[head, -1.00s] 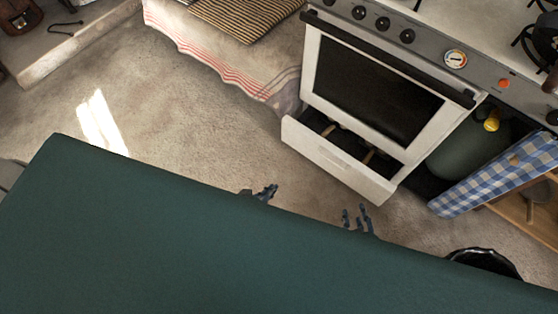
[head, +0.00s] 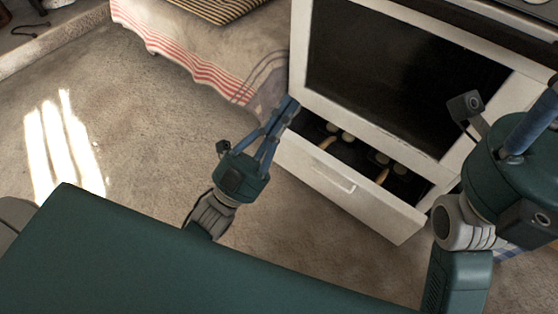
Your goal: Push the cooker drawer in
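The cooker drawer (head: 325,190) is pulled out below the oven door, its white front and handle facing me. Inside it lie dark pans or similar things with pale wooden handles. My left gripper (head: 289,103) points up and right, its blue fingers drawn together at the tips with nothing seen between them. In the picture its tips overlap the drawer's left corner; I cannot tell whether they touch it. My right gripper is at the right edge, in front of the cooker; a blue finger (head: 532,122) shows, but its tips are not clear.
The white cooker (head: 300,45) with its dark oven door (head: 390,75) stands behind the drawer. A striped cloth (head: 190,50) hangs over a bench to the left. The carpeted floor (head: 140,120) at left is clear.

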